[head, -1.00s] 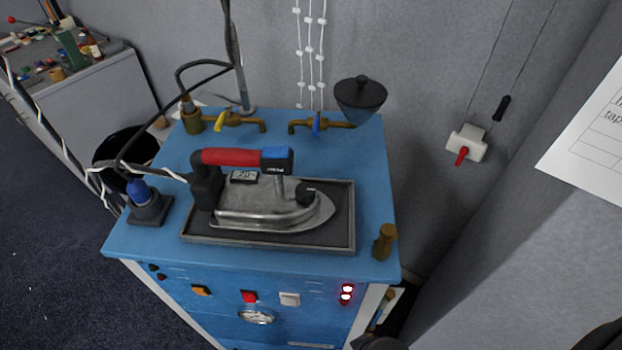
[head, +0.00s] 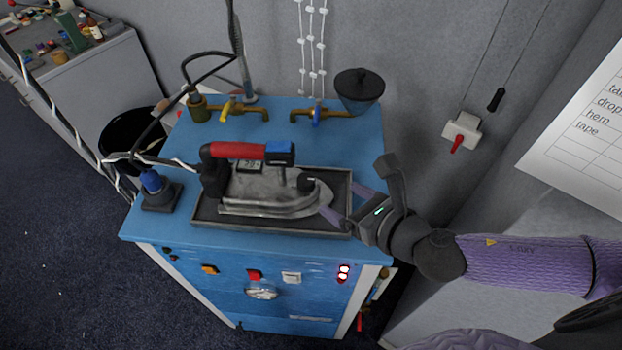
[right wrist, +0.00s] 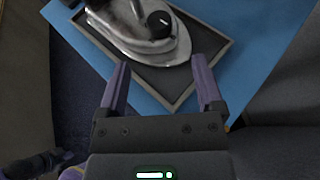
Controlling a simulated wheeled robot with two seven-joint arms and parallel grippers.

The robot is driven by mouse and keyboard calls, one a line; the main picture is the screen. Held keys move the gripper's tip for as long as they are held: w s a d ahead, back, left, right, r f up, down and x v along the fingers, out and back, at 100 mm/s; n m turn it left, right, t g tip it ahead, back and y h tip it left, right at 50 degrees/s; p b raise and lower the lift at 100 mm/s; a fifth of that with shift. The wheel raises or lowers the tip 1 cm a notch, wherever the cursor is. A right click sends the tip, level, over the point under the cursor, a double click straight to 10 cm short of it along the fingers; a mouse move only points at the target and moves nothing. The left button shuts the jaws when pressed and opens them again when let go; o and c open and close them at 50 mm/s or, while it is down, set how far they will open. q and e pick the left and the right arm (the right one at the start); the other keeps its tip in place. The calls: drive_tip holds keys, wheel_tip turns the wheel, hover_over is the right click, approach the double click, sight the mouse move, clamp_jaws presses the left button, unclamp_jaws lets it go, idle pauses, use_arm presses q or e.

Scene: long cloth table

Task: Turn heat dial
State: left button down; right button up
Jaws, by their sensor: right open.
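A silver iron (head: 265,192) with a red and blue handle rests on a dark framed tray (head: 340,222) on the blue workstation top. A round black dial (head: 308,182) sits on the iron near its tip; in the right wrist view the dial (right wrist: 159,24) shows a small light mark. My right gripper (head: 346,200) is open and empty over the tray's right side, near the iron's tip. In the right wrist view its two fingers (right wrist: 160,66) point toward the iron, with the dial ahead between them, not touched.
Brass taps with yellow (head: 228,110) and blue handles and a dark funnel (head: 358,90) stand at the back. A blue-topped holder (head: 155,190) is at the left. A cable rises from the iron's rear. The front panel carries buttons, a gauge (head: 261,293) and lit red lamps (head: 343,273).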

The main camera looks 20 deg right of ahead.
sight(305, 181)
drive_tip(key=x, duration=0.9)
drive_tip(key=shift+w+a+f, duration=0.15)
drive_tip(key=shift+f, duration=0.05)
clamp_jaws()
drive_tip(key=shift+a+r+m+t+h+p, duration=0.1)
drive_tip(key=shift+a+m+t+h+p, duration=0.05)
drive_tip(key=shift+m+h+p, duration=0.6)
drive_tip(key=shift+a+r+m+t+h+p, duration=0.15)
drive_tip(key=shift+m+h+p, duration=0.35)
drive_tip(key=shift+m+h, duration=0.35)
drive_tip(key=m+h+p, duration=0.2)
drive_tip(key=m+h, duration=0.1)
drive_tip(key=h, duration=0.1)
drive_tip(key=shift+a+f, duration=0.1)
drive_tip(key=shift+a, duration=0.05)
drive_tip(key=m+h, duration=0.3)
drive_tip(key=shift+a, duration=0.15)
drive_tip(key=shift+a+f+m+g+h, duration=0.1)
drive_tip(key=shift+m+g+h, duration=1)
drive_tip(key=shift+m+h, duration=0.45)
drive_tip(key=shift+h, duration=0.35)
